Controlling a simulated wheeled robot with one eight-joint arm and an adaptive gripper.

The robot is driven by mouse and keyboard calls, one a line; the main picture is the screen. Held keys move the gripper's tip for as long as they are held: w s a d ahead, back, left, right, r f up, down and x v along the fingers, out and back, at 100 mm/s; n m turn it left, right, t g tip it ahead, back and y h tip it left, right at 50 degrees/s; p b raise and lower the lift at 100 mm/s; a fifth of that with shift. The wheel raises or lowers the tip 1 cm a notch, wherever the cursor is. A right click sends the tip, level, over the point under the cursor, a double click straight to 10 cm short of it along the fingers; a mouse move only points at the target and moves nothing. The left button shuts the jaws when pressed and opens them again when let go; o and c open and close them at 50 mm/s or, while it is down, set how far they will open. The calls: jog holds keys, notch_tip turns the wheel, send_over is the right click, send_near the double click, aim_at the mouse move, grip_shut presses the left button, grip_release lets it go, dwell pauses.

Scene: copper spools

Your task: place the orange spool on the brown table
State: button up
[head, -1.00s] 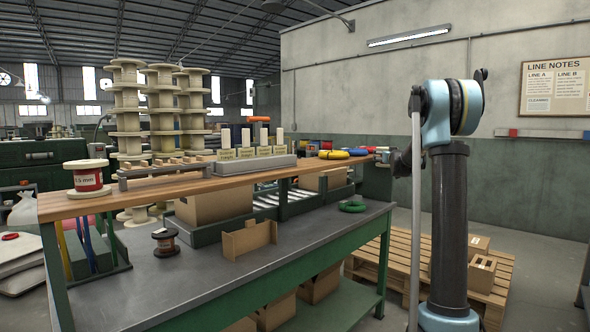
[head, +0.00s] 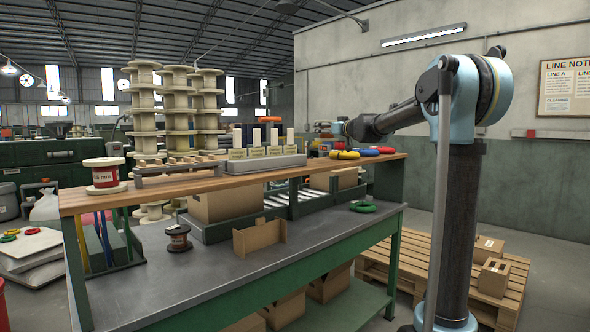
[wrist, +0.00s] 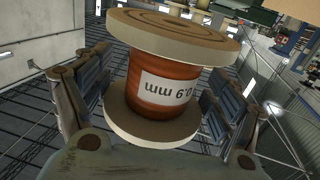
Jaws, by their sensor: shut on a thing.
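The orange spool (wrist: 168,85) fills the middle of the wrist view. It has pale wooden flanges, coppery orange winding and a white label reading 0.9 mm, upside down. My gripper (wrist: 157,92) is shut on it, with a finger on each side. In the head view my forearm reaches away past the far end of the bench, and the held spool cannot be made out there. The nearest brown top in the head view is the wooden upper shelf (head: 215,181) of the workbench. I cannot tell whether it is the brown table.
A dark spool (head: 178,239) and an open carton (head: 259,238) stand on the grey bench top (head: 200,285). Coloured coils (head: 345,155) lie at the shelf's far end. A pallet (head: 395,262) stands right.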

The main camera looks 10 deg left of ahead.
aim_at(320, 138)
jog(key=shift+s+a+r+n+g+y, duration=0.15)
jog(key=shift+s+a+r+y, duration=0.1)
jog(key=shift+s+a, duration=0.3)
jog(key=shift+s+a+r+n+g+y, duration=0.2)
jog(key=shift+s+a, duration=0.1)
jog(key=shift+a, duration=0.35)
jog(key=shift+s+a+f, duration=0.15)
jog(key=shift+a, duration=0.1)
jog(key=shift+f, duration=4.75)
jog(key=o, duration=1.4)
jog(key=shift+f, duration=0.1)
jog(key=shift+c, duration=0.2)
jog(key=shift+s, duration=0.1)
jog(key=v, duration=1.2)
